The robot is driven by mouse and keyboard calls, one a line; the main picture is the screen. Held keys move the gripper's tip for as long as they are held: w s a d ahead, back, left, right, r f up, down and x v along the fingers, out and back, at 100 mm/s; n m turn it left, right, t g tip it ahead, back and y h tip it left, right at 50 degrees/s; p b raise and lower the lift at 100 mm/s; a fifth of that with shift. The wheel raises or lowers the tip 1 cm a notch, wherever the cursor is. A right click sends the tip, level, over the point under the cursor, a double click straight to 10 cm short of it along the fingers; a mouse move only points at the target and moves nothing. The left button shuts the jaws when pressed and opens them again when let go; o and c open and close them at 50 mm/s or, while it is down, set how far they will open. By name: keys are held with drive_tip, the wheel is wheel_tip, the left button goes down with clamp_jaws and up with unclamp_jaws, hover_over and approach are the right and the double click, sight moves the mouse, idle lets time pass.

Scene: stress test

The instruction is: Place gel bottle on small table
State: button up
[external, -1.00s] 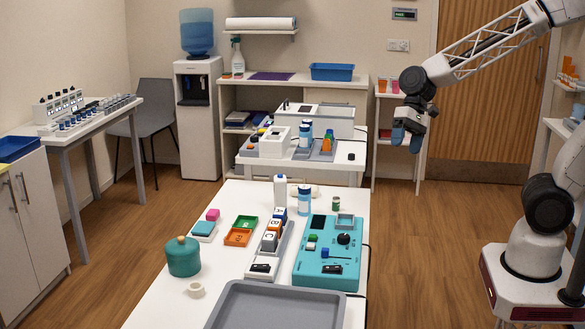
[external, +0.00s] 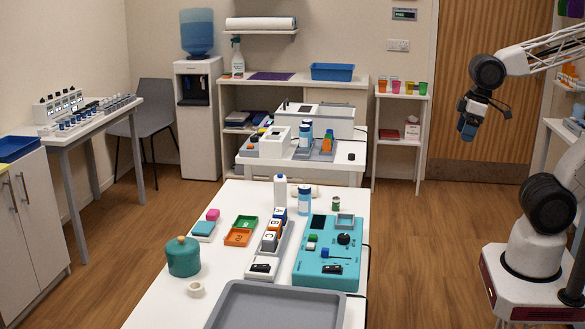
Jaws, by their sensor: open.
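I cannot tell which is the gel bottle. A small white stand (external: 388,152) with shelves is by the back wall, left of the door; I cannot tell whether it is the small table. My gripper (external: 468,130) is raised in front of the door, open, with nothing visible in it. It is apart from the stand and far from both bottles.
Several coloured cups (external: 409,88) line the stand's top. A teal control box (external: 327,262), a grey tray (external: 275,310) and a teal pot (external: 183,257) crowd the front table. A second table (external: 250,169) behind holds more bottles. The floor (external: 425,250) at right is clear.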

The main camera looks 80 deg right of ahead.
drive_tip(key=shift+w, duration=0.1)
drive_tip(key=w+a+f+m+y, duration=0.1)
drive_tip(key=w+f+m+y, duration=0.25)
drive_tip(key=w, duration=0.45)
drive_tip(key=w+f+m+y, duration=0.2)
drive_tip(key=w+m, duration=0.3)
drive_tip(key=w, duration=0.2)
drive_tip(key=w+a+f+m+y, duration=0.1)
drive_tip(key=w+f+m+y, duration=0.25)
drive_tip(key=w, duration=0.45)
drive_tip(key=m+t, duration=0.7)
drive_tip(key=m, duration=0.8)
approach(305, 200)
drive_tip(key=shift+w+d+f+y, duration=0.15)
drive_tip(key=shift+w+f, duration=0.1)
drive_tip(key=shift+w, duration=0.25)
drive_tip(key=shift+w+d+f+y, duration=0.15)
drive_tip(key=shift+w+d+f, duration=0.1)
drive_tip(key=shift+w, duration=0.3)
drive_tip(key=shift+x, duration=1.35)
drive_tip(key=shift+a, duration=0.1)
